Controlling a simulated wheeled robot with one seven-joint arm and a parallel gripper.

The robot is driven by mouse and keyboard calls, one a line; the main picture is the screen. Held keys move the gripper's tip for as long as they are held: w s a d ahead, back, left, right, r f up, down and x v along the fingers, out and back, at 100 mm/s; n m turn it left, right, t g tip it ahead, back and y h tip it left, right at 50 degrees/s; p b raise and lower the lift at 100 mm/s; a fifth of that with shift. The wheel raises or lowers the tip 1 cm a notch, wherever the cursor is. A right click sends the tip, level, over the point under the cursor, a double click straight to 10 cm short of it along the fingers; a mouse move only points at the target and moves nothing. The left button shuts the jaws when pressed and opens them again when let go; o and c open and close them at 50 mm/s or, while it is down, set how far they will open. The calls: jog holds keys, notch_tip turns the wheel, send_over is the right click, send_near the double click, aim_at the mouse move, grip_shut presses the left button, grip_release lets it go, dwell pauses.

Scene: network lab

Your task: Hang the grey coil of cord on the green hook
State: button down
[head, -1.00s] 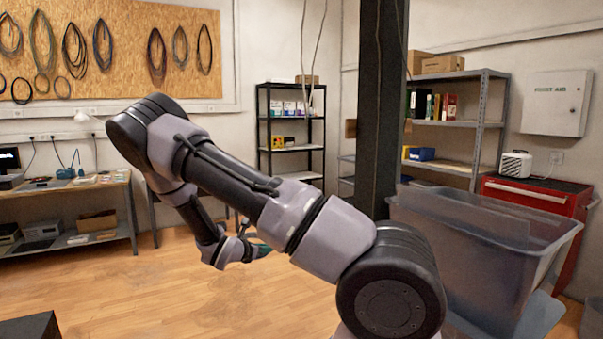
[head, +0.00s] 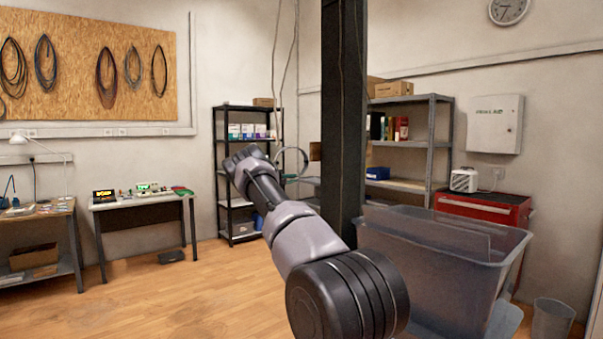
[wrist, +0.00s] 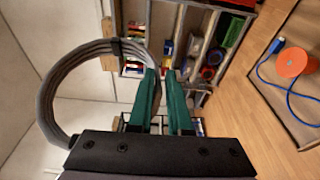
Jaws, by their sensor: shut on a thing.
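The grey coil of cord (wrist: 88,62) is a thick ring of several strands with a dark tie at its top. In the wrist view it fills the left side and curves to the fingers. In the head view the coil (head: 305,158) shows as a thin ring beyond the end of my arm, in front of the dark pillar's left side. My gripper (wrist: 160,74), with green fingers, is shut on the coil's edge and holds it in the air. In the head view my arm hides most of the gripper. I cannot make out the green hook in either current view.
The dark pillar (head: 343,120) stands right beside my arm. A large clear bin (head: 430,255) is at the right, before a red cabinet (head: 490,207). A black shelf (head: 232,188) stands behind. Other coils hang on the pegboard (head: 75,75). The floor at left is open.

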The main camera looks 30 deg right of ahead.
aim_at(302, 171)
jog(key=shift+m+g+h, duration=0.3)
jog(key=shift+m+g, duration=0.2)
jog(key=shift+m, duration=0.3)
jog(key=d+r, duration=0.1)
jog(key=d, duration=0.1)
jog(key=s+d+r, duration=0.1)
jog(key=d+r, duration=0.1)
jog(key=shift+s+d+r, duration=0.2)
jog(key=shift+d, duration=0.2)
jog(key=s+f, duration=0.3)
jog(key=s, duration=0.8)
jog(key=shift+s+d, duration=0.3)
jog(key=shift+d, duration=0.15)
jog(key=shift+f, duration=0.15)
jog(key=c, duration=0.8)
grip_release()
jog(key=shift+o, duration=0.2)
jog(key=v, duration=1)
jog(key=shift+s+a, duration=0.2)
jog(key=shift+a, duration=0.15)
